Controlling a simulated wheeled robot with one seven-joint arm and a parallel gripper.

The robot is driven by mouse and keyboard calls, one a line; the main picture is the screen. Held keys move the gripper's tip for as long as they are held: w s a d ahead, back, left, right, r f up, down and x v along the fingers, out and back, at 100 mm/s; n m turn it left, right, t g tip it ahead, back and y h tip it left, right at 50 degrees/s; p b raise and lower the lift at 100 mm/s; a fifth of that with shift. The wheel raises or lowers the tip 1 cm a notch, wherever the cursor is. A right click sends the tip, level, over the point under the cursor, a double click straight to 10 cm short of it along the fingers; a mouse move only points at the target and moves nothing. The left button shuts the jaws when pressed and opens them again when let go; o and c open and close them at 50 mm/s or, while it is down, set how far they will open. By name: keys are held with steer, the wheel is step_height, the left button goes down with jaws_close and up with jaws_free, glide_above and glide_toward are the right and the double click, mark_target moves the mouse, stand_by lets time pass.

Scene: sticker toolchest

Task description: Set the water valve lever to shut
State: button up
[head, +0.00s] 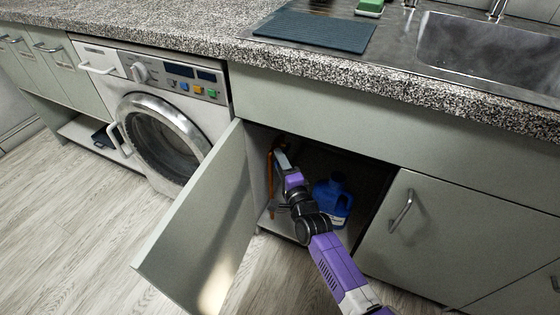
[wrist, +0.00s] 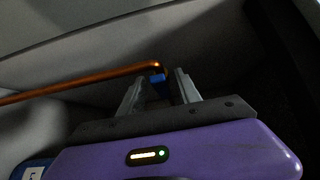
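My gripper (wrist: 160,82) is inside the open under-sink cabinet, at the copper pipe (wrist: 85,80). Its two fingers stand apart, with a small blue part (wrist: 157,79), likely the valve lever, between or just beyond their tips. I cannot tell whether the fingers touch it. The blue part is at the end of the pipe where it bends; most of it is hidden by the fingers, and its angle is unclear. In the head view the pipe (head: 269,172) runs down the cabinet's left side, and my gripper (head: 280,157) reaches it; the lever cannot be made out there.
A blue jug (head: 333,198) stands on the cabinet floor, right of my arm. The open cabinet door (head: 205,225) is on the left, close to my arm. A closed door (head: 425,240) is on the right. A washing machine (head: 160,110) stands further left.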

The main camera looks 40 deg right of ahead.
jaws_close()
stand_by(1.5)
